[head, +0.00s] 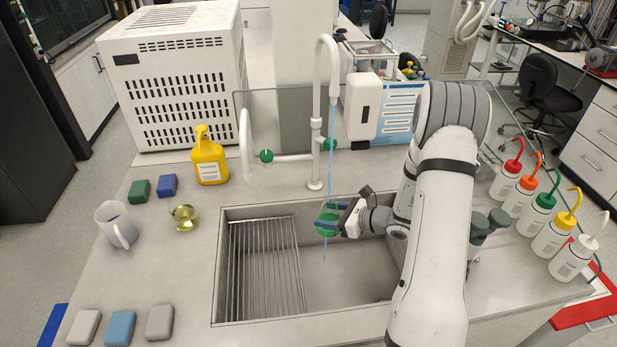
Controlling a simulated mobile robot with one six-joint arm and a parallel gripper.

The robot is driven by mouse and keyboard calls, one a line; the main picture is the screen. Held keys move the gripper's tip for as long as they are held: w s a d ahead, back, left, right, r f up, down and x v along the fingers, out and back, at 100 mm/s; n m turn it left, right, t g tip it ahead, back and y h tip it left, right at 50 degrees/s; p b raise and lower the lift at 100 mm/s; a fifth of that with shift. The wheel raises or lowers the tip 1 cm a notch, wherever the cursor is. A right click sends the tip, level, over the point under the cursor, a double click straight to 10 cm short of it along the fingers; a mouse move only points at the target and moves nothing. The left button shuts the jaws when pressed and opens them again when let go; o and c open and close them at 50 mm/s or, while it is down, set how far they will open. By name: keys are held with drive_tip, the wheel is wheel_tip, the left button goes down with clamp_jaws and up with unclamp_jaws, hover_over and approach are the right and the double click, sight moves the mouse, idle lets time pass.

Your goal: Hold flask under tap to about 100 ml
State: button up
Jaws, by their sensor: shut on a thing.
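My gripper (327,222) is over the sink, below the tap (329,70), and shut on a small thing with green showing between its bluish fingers. I take this to be the flask (328,231); its outline and any fill marks are too small to read. A thin blue water stream (328,140) falls from the spout to the held flask. The stream also shows below the flask, so I cannot tell whether it enters the neck or runs beside it. The water level inside cannot be made out.
The sink (350,285) has a wire rack (262,270) on its left. A round flask with yellow liquid (184,218), a white jug (115,225) and a yellow bottle (209,160) stand left of it. Several wash bottles (540,210) stand at right.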

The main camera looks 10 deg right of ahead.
drive_tip(key=shift+a, duration=0.15)
drive_tip(key=shift+w+r, duration=0.1)
drive_tip(key=shift+w, duration=0.1)
drive_tip(key=shift+h, duration=0.3)
drive_tip(key=a+r+b, duration=0.1)
drive_tip(key=r+b, duration=0.1)
drive_tip(key=a+r+b, duration=0.1)
drive_tip(key=r+b, duration=0.1)
drive_tip(key=r, duration=0.1)
drive_tip(key=a+r+b, duration=0.1)
drive_tip(key=r+b, duration=0.1)
drive_tip(key=r, duration=0.1)
drive_tip(key=shift+w+r, duration=0.1)
drive_tip(key=s+a+r+m+t+b, duration=0.2)
drive_tip(key=s+a+r+b, duration=0.15)
drive_tip(key=r, duration=0.35)
drive_tip(key=w+d+p, duration=0.1)
drive_tip(key=w+d, duration=0.2)
drive_tip(key=w, duration=0.2)
drive_tip(key=shift+w+d+r+h, duration=0.2)
drive_tip(key=shift+d+r+h, duration=0.05)
drive_tip(key=shift+d+h, duration=0.15)
